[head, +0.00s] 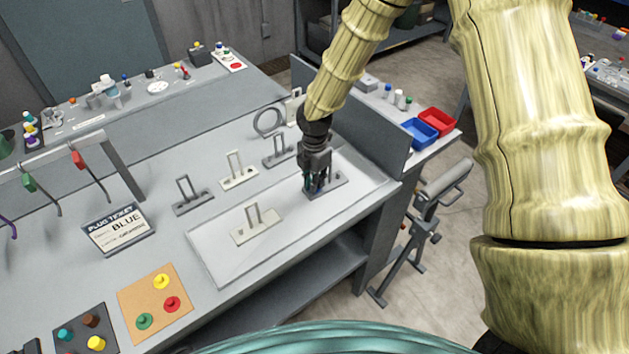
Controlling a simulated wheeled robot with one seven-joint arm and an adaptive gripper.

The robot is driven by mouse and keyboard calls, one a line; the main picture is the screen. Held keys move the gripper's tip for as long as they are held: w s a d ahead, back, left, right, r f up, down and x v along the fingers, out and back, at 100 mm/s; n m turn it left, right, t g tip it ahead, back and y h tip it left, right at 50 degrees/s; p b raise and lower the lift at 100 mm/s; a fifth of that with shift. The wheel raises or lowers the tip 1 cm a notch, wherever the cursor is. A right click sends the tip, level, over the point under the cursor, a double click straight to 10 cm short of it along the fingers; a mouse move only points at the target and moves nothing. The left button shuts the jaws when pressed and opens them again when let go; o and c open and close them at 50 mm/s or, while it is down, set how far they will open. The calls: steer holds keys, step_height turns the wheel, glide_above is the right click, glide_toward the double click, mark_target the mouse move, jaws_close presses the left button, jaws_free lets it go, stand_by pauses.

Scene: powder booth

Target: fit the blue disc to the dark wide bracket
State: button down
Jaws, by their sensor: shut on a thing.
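My gripper (316,187) points down over a dark bracket (337,184) at the right part of the pale mat on the bench. Its fingers are shut on a small piece, and a little blue shows between them; this looks like the blue disc (319,181), mostly hidden by the fingers. The fingers and arm hide most of the bracket's upright, so I cannot tell whether the disc touches it. Two other dark brackets (192,204) (279,158) stand on the bench behind the mat. I cannot tell from their widths which is the wide one.
A pale bracket (256,228) stands on the mat (222,262), another (238,179) behind it. A ticket (119,230) reads BLUE. An orange board (133,311) holds yellow, red and green plugs. A grey panel (372,128) rises right of my gripper, with blue and red bins beyond.

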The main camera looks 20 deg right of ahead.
steer(key=shift+w+a+f, duration=0.15)
steer(key=shift+w+f, duration=0.35)
steer(key=shift+w, duration=0.05)
stand_by(1.1)
steer(key=shift+s+r, duration=0.2)
steer(key=shift+s, duration=0.05)
stand_by(1.2)
steer(key=shift+f, duration=0.35)
stand_by(0.8)
steer(key=c, duration=1.5)
jaws_free()
steer(key=shift+o, duration=0.2)
step_height(320, 180, up, 12)
